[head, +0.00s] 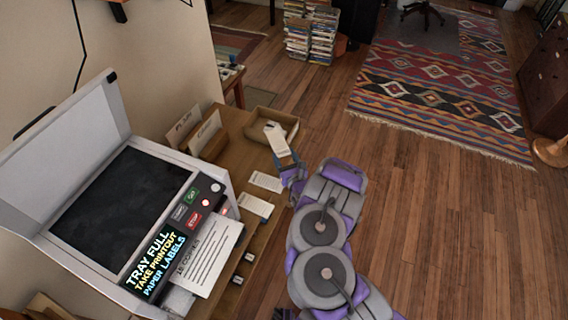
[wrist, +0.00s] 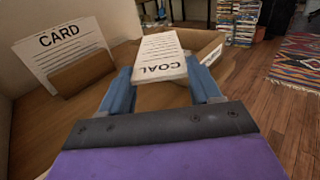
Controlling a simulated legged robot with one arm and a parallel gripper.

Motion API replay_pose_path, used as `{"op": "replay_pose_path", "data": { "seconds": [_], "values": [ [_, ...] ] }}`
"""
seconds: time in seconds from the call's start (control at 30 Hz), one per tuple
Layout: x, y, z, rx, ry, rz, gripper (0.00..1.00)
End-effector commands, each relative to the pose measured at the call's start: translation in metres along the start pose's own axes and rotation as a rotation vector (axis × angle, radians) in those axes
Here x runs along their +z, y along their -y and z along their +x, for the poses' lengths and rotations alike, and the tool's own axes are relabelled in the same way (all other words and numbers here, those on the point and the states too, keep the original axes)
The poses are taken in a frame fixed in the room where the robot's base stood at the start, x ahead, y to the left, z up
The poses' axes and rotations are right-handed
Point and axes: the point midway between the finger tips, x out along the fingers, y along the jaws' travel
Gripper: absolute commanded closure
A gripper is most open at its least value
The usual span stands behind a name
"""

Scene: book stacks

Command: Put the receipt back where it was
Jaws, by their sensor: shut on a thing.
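My gripper (head: 286,163) is shut on a white slip headed COAL with printed lines, which shows in the head view (head: 276,139) and in the wrist view (wrist: 160,57). No readable word says receipt on it. The blue fingers, seen in the wrist view (wrist: 160,85), hold the slip between them. In the head view the slip is over the near right part of an open wooden tray (head: 291,119). Whether the slip touches the tray is unclear.
Two white cards stand in wooden holders left of the tray; one reads CARD (wrist: 62,48). Two paper stacks (head: 265,181) (head: 255,207) lie on the wooden desk (head: 236,124). A printer (head: 105,210) with a printed sheet (head: 208,255) stands at left.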

Motion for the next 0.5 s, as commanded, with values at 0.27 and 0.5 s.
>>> {"op": "replay_pose_path", "data": {
  "seconds": [0.27, 0.5],
  "values": [
    [-0.032, -0.003, 0.001, 0.003, -0.004, -0.003, 0.7],
    [-0.03, -0.003, 0.001, 0.002, -0.003, -0.002, 0.7]
  ]
}}
